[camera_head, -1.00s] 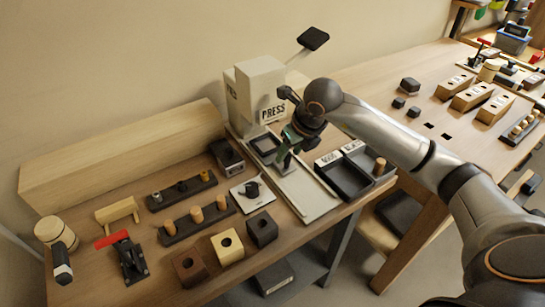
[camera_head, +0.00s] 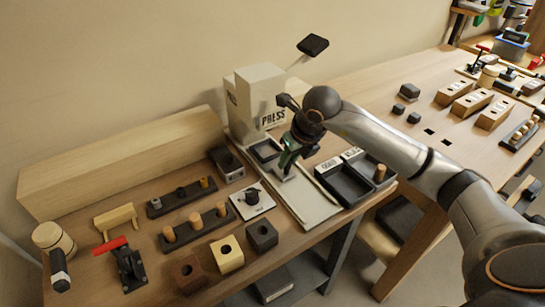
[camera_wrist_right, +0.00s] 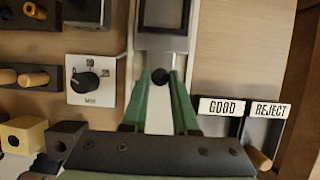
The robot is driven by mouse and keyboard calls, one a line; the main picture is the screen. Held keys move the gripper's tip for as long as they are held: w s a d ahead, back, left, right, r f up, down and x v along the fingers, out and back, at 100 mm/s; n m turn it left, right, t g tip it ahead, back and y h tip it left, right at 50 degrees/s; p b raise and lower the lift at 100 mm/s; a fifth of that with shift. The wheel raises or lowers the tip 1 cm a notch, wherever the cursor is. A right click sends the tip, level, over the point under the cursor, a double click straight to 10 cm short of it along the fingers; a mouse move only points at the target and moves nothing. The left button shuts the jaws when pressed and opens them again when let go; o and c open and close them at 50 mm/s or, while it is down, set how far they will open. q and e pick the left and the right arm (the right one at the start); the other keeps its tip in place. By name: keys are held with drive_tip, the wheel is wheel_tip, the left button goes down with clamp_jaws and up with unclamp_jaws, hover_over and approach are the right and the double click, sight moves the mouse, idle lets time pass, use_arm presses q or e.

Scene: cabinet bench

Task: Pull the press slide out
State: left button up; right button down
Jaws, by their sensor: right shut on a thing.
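The white press (camera_head: 262,98) stands against the wall on the bench. Its slide (camera_head: 264,150) shows as a grey-framed dark plate at the press's foot, on a pale track (camera_head: 313,208) that runs toward the bench's front edge. My right gripper (camera_head: 283,177) reaches down over this track. In the right wrist view, its green fingers (camera_wrist_right: 160,80) are shut on a round black knob (camera_wrist_right: 160,76) at the slide's near end. The slide's grey plate (camera_wrist_right: 161,43) extends beyond the knob. My left gripper is not in view.
Black trays labelled GOOD and REJECT (camera_head: 346,181) stand close to the right of the track. A dial plate (camera_head: 252,200) lies close to its left. Several blocks and peg racks fill the bench further left. The near part of the track is clear.

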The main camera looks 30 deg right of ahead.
drive_tip(key=shift+s+d+r+g+p, duration=0.15)
drive_tip(key=shift+s+g+p, duration=0.35)
drive_tip(key=shift+s+p, duration=0.4)
drive_tip(key=shift+s+g+p, duration=0.4)
drive_tip(key=shift+s+p, duration=0.3)
drive_tip(key=shift+p, duration=0.05)
drive_tip(key=shift+s+f, duration=0.2)
drive_tip(key=shift+s, duration=0.05)
drive_tip(key=shift+s+r+g+p, duration=0.1)
drive_tip(key=shift+s+g+p, duration=0.4)
drive_tip(key=shift+p, duration=0.25)
drive_tip(key=shift+s+d+g+p, duration=0.1)
drive_tip(key=shift+s+g+p, duration=0.7)
drive_tip(key=shift+s+p, duration=0.3)
drive_tip(key=shift+s, duration=0.15)
